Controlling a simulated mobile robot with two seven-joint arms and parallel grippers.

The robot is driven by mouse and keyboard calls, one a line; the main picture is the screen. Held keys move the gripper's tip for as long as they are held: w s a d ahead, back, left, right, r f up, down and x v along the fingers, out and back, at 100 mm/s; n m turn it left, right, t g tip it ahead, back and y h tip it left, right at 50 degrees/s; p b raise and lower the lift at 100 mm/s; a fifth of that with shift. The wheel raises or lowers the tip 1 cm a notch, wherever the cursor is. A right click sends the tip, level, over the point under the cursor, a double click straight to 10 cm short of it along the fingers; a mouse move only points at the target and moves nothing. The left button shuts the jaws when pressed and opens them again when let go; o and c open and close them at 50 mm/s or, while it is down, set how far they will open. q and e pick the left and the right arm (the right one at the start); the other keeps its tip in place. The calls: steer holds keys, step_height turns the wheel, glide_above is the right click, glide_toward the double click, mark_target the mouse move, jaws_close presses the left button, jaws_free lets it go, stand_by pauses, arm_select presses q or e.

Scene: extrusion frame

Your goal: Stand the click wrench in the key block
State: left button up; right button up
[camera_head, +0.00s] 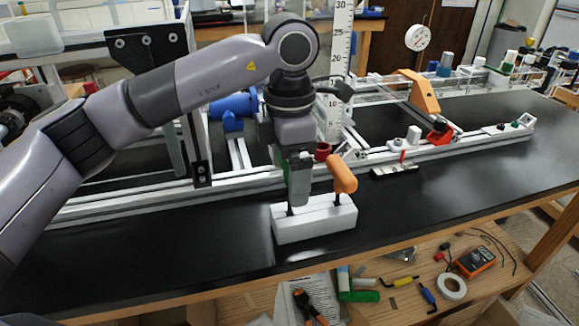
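The white key block (328,224) stands on the black bench top near its front edge. My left gripper (300,195) points down just above the left part of the block. Its fingers appear closed around a tool, taken as the click wrench (290,209). A dark shaft shows below the fingers at a hole of the block, and a bit of green shows beside them. The fingers hide most of this tool, and how deep the shaft sits cannot be told. A tool with an orange handle (343,174) stands in the block's right part. My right gripper is not in view.
The aluminium extrusion frame (240,180) runs along the bench behind the block, with an upright ruler (339,60) and an orange bracket (421,92). A lower wooden shelf holds pliers (308,306), tape (451,287) and an orange meter (475,261).

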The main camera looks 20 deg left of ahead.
arm_select(q)
steer(key=shift+f+b, duration=1.3)
steer(key=shift+f, duration=0.55)
steer(key=o, duration=0.9)
